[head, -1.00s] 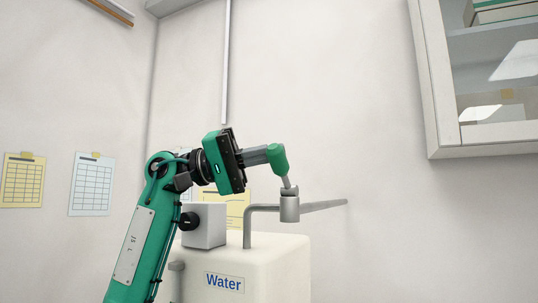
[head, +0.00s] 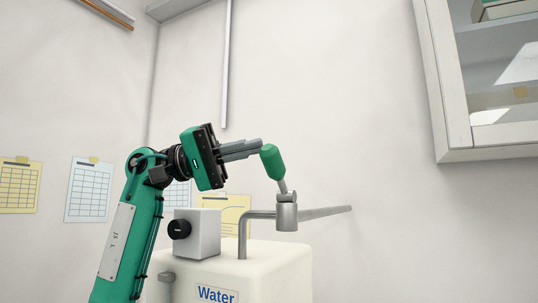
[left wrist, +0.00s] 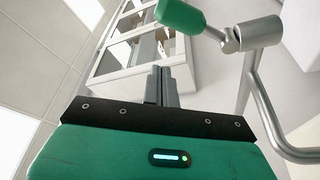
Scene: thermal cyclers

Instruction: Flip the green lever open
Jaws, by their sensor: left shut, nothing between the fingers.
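The green lever (head: 272,162) is a rounded green handle on a short metal stem. It rises, tilted to the left, from the grey tap head (head: 287,217). In the left wrist view the green lever (left wrist: 180,16) is at the top, beyond the fingers, with the tap head (left wrist: 258,33) to its right. My left gripper (head: 260,146) is shut and empty. Its fingertips are beside the lever's upper end in the head view; whether they touch it I cannot tell. In the left wrist view the fingertips (left wrist: 161,70) show below the handle. My right gripper is not in view.
The tap's pipe (head: 243,237) rises from a cream tank labelled Water (head: 275,262). A grey box with a black knob (head: 205,235) stands left of the pipe. A wall cabinet (head: 455,155) hangs at the right. The space above the lever is clear.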

